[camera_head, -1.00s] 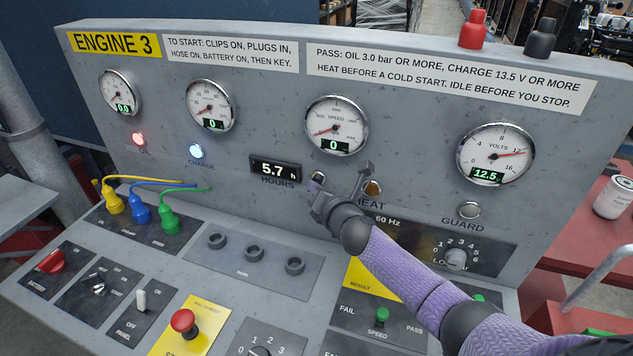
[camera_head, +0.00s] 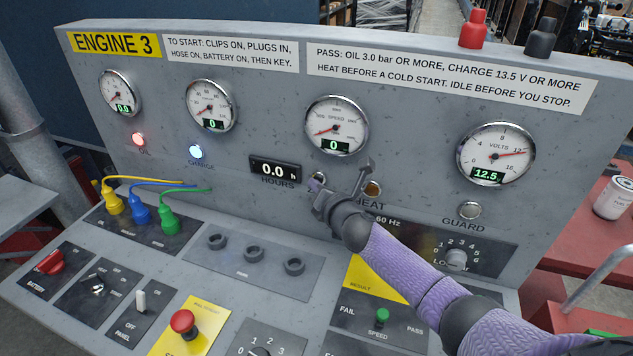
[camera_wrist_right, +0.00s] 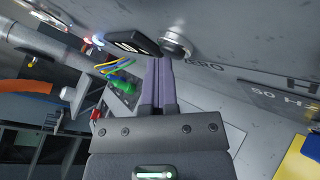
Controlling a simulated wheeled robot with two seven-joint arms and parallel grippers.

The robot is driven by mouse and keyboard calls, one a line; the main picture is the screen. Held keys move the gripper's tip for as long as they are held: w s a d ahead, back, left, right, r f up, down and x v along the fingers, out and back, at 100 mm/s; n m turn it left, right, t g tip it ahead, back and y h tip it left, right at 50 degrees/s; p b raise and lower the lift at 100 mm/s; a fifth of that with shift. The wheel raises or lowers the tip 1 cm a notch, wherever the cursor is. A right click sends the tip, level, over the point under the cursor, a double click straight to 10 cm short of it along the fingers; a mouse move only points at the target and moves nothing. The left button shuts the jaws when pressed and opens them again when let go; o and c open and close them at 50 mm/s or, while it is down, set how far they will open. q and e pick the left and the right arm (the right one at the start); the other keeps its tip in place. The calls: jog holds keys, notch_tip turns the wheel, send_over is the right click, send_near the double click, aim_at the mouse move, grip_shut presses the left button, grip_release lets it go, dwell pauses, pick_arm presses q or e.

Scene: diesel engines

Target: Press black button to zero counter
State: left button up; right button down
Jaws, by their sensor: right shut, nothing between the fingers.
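The hours counter (camera_head: 275,170) on the grey upright panel reads 0.0 h. The button (camera_head: 317,179) sits just right of it in a metal ring, mostly hidden behind my right gripper (camera_head: 319,187). In the right wrist view the metal ring of the button (camera_wrist_right: 176,42) shows just beyond the tips of my right gripper (camera_wrist_right: 158,62). The fingers are shut together and empty, with their tips at or very near the button; I cannot tell if they touch. The counter's dark housing (camera_wrist_right: 133,43) is beside it. My left gripper is not in view.
Round gauges, including the speed gauge (camera_head: 337,125) and volts gauge (camera_head: 495,154), are above. Yellow, blue and green plugs (camera_head: 140,210) with cables stand at the left. A red stop button (camera_head: 183,322) is on the sloped desk below. The panel face around the counter is flat.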

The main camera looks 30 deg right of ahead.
jog(key=s+a+p, duration=0.2)
jog(key=s+a, duration=0.2)
jog(key=a, duration=0.1)
jog(key=shift+s, duration=0.35)
dwell(0.6)
dwell(0.4)
